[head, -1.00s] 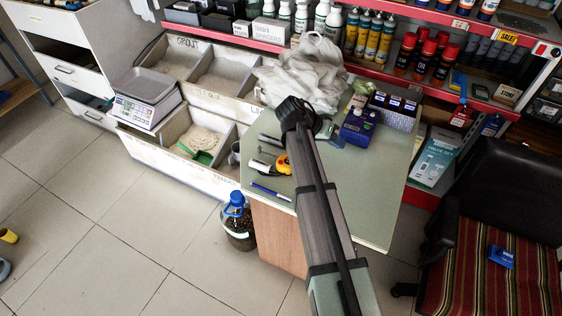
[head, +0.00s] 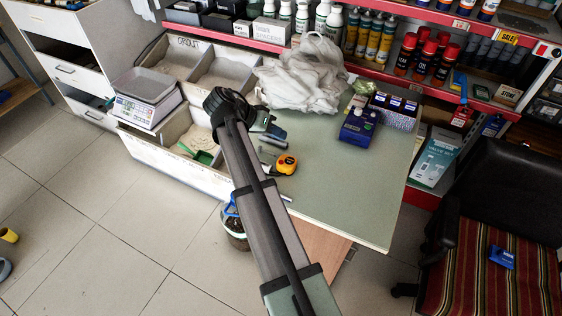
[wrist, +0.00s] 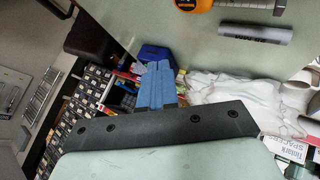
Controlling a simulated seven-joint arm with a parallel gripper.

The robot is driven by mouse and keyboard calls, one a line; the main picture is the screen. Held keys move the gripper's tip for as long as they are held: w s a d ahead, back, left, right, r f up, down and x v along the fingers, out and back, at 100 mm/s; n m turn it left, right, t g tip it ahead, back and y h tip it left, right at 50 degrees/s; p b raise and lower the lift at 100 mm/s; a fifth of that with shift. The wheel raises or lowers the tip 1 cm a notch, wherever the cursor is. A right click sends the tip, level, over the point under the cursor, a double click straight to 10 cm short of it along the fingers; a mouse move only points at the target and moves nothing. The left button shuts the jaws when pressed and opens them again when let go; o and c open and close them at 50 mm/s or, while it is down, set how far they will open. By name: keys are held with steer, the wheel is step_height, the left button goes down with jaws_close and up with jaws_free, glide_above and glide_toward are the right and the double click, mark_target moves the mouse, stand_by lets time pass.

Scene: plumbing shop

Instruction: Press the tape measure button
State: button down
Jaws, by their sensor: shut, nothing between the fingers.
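The orange and black tape measure (head: 286,164) lies on the green table top (head: 345,185), just right of my arm in the head view. Part of it also shows at the top edge of the wrist view (wrist: 194,5). Its button cannot be made out. My gripper (head: 280,133) is beyond the tape measure in the head view, apart from it. In the wrist view its two blue fingers (wrist: 157,68) are together with nothing between them.
A grey cylinder (wrist: 256,33) lies near the tape measure. A white plastic bag (head: 305,80) and a dark blue box (head: 358,127) sit farther back on the table. Grout bins (head: 222,72) stand left of it. The table's front right is clear.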

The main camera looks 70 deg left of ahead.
steer(key=shift+f, duration=0.1)
steer(key=shift+f, duration=4.35)
steer(key=shift+f, duration=0.75)
steer(key=shift+r, duration=0.8)
steer(key=shift+r, duration=0.15)
steer(key=shift+r, duration=2.35)
steer(key=shift+w, duration=0.1)
